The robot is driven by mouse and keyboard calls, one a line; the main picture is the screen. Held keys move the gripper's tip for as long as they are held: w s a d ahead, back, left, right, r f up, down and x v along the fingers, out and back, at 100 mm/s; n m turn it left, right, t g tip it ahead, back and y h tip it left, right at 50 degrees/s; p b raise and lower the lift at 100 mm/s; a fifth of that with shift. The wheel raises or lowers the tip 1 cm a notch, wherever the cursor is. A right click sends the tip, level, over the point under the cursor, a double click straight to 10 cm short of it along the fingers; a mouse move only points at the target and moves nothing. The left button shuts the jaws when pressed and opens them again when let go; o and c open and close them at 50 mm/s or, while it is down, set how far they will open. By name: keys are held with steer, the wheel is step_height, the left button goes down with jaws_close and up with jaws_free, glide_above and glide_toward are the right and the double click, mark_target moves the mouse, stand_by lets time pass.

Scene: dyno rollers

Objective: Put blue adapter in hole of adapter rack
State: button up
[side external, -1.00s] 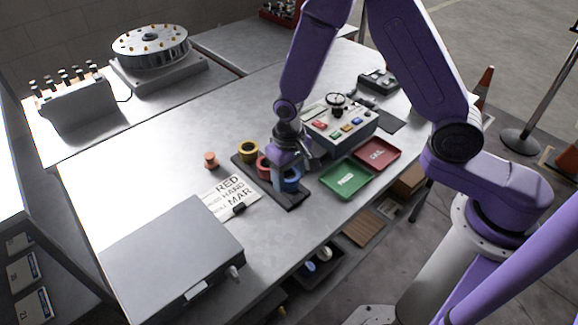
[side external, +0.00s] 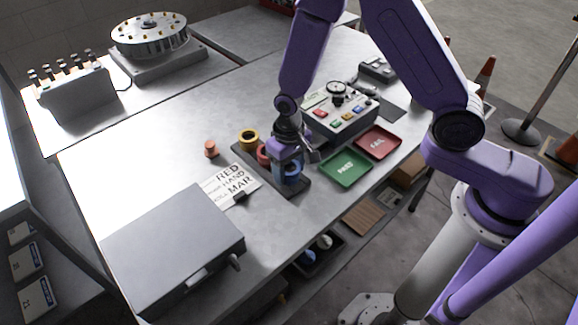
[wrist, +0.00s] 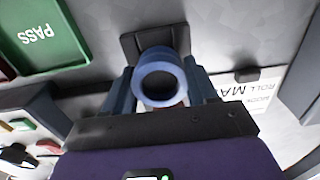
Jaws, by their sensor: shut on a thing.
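The blue adapter (wrist: 160,80) is a ring held between the two fingers of my gripper (wrist: 160,88) in the wrist view. In the side external view the blue adapter (side external: 292,172) is partly hidden by my gripper (side external: 288,168). The adapter rack (side external: 298,191) is a dark strip on the table beneath it. The rack (wrist: 131,44) shows behind the adapter in the wrist view. I cannot tell whether the adapter touches the rack; its hole is hidden.
A green PASS tray (side external: 345,168) and a red tray (side external: 378,142) lie right of the rack. A control box (side external: 340,117) stands behind my gripper. A lettered card (side external: 231,184), a grey case (side external: 172,250) and a small orange-red part (side external: 210,148) are to the left.

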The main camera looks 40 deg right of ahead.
mark_target(288, 170)
steer(key=shift+f, duration=0.3)
steer(key=o, duration=1.2)
steer(key=shift+c, duration=0.2)
step_height(288, 170, up, 16)
steer(key=s+d+r+n, duration=0.1)
steer(key=s+d+n, duration=0.2)
steer(key=s, duration=0.5)
steer(key=s+d+r+n, duration=0.1)
steer(key=s+d+n, duration=0.2)
steer(key=s+n, duration=0.2)
steer(key=s+d+r+n, duration=0.2)
steer(key=s+d+n, duration=0.2)
steer(key=s, duration=0.6)
steer(key=shift+s+n, duration=0.3)
steer(key=shift+s, duration=0.05)
